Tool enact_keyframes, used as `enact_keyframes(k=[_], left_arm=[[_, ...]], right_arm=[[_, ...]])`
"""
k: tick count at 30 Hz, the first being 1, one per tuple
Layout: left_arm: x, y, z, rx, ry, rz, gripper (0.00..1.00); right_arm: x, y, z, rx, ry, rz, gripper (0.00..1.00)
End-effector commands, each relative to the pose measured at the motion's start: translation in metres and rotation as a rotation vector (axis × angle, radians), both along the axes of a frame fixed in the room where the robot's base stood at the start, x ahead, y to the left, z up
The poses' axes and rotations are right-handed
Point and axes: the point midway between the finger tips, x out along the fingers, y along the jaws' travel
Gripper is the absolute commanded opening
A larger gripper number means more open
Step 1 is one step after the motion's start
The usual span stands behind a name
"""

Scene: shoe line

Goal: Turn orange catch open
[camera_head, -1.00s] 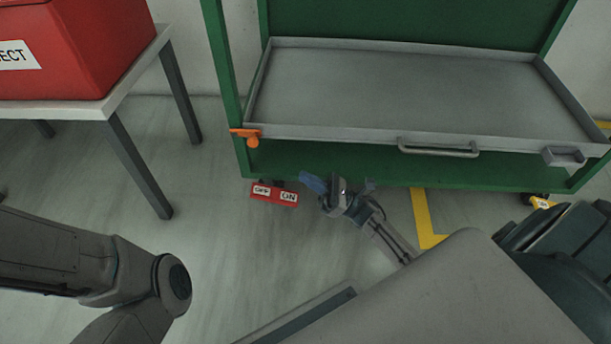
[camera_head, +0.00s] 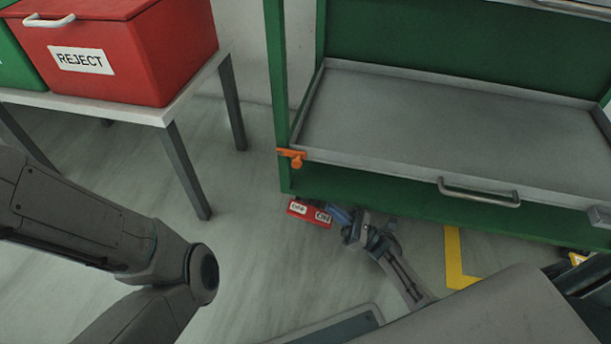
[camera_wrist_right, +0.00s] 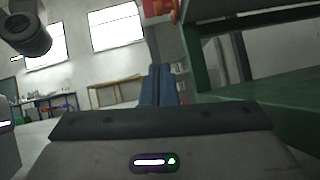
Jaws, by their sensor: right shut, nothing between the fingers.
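The orange catch (camera_head: 294,157) sits at the left front corner of the grey tray (camera_head: 450,110) in the green cart (camera_head: 278,90). Its knob points toward me. My right gripper (camera_head: 340,213) is low, below and to the right of the catch, apart from it, beside the red OFF/ON pedal. Its blue fingers (camera_wrist_right: 160,84) are together and empty in the right wrist view. Orange also shows at the top of that view (camera_wrist_right: 174,12), above the fingers. Only part of my left arm shows; its gripper is out of view.
A red REJECT bin (camera_head: 120,50) stands on a table (camera_head: 150,115) at the left. The red OFF/ON pedal (camera_head: 309,213) is at the cart's lower left corner. The tray has a front handle (camera_head: 480,195). Floor between table and cart is free; a yellow line (camera_head: 455,260) marks the floor.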

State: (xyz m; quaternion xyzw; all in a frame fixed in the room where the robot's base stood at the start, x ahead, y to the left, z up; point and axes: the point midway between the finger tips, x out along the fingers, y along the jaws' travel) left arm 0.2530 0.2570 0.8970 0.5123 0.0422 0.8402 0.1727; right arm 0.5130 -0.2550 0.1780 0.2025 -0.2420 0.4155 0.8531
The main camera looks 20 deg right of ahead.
Motion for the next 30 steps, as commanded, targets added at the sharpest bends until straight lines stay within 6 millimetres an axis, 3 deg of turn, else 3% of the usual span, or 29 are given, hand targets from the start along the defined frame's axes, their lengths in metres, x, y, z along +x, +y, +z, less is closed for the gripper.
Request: enact_keyframes(k=[8, 18, 24, 30], left_arm=[[0.001, 0.0, -0.005, 0.0, 0.003, 0.0, 0.36], [0.001, 0.0, -0.021, 0.001, 0.006, -0.001, 0.36], [0.001, 0.0, -0.026, 0.002, 0.006, -0.003, 0.36], [0.001, 0.0, -0.028, 0.002, 0.007, -0.003, 0.36]], right_arm=[[0.016, 0.019, 0.017, 0.003, -0.005, 0.0, 0.0], [0.055, 0.063, 0.059, 0.003, -0.005, 0.0, 0.0], [0.059, 0.062, 0.085, -0.001, -0.003, 0.0, 0.0], [0.062, 0.063, 0.097, 0.001, -0.001, 0.0, 0.0]])
